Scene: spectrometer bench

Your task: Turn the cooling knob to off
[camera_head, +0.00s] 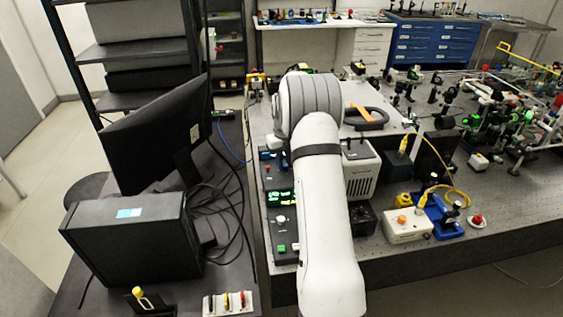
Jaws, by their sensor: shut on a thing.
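I cannot tell which control is the cooling knob. Black instrument boxes (285,243) with green lit displays (281,196) stand at the left end of the optical bench. A small pale knob (281,218) and a green button (281,248) show on the front one. My white arm reaches up from the bottom of the picture over the right side of these boxes and covers part of them. My gripper does not show; the arm hides its place.
A monitor (155,135), a dark computer case (125,240) and loose cables stand on the left desk. Right of my arm are a grey vented box (361,172), a white box with an orange button (407,226), a blue stand (440,218) and crowded optics.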

